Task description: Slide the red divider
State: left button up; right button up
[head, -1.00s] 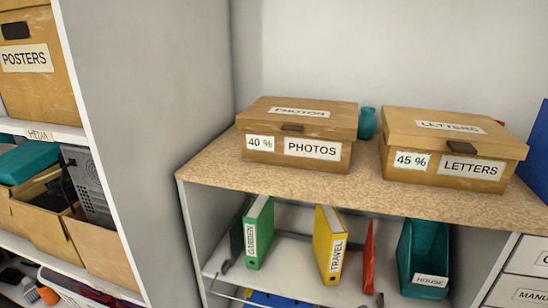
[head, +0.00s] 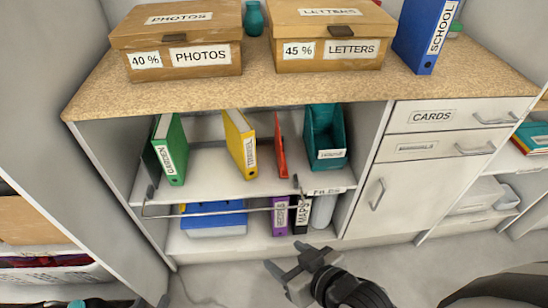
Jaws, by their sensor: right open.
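The red divider (head: 281,148) is a thin upright plate on the upper inner shelf (head: 215,188). It stands between the yellow TRAVEL binder (head: 240,143) and the teal magazine file (head: 325,140), with a gap on its left. My right gripper (head: 286,258) is at the bottom centre, in front of and below the shelves. It is open and empty, well apart from the divider. My left gripper is not in view.
A wire rail (head: 215,212) runs along the shelf front. A green binder (head: 170,150) stands at the left. PHOTOS (head: 180,40) and LETTERS (head: 330,35) boxes sit on the top. Drawers and a door (head: 385,200) are at the right.

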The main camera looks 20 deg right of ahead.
aim_at(283, 169)
jog(key=k, duration=0.5)
jog(key=u, duration=1.05)
jog(key=i, duration=0.8)
jog(key=z, duration=1.15)
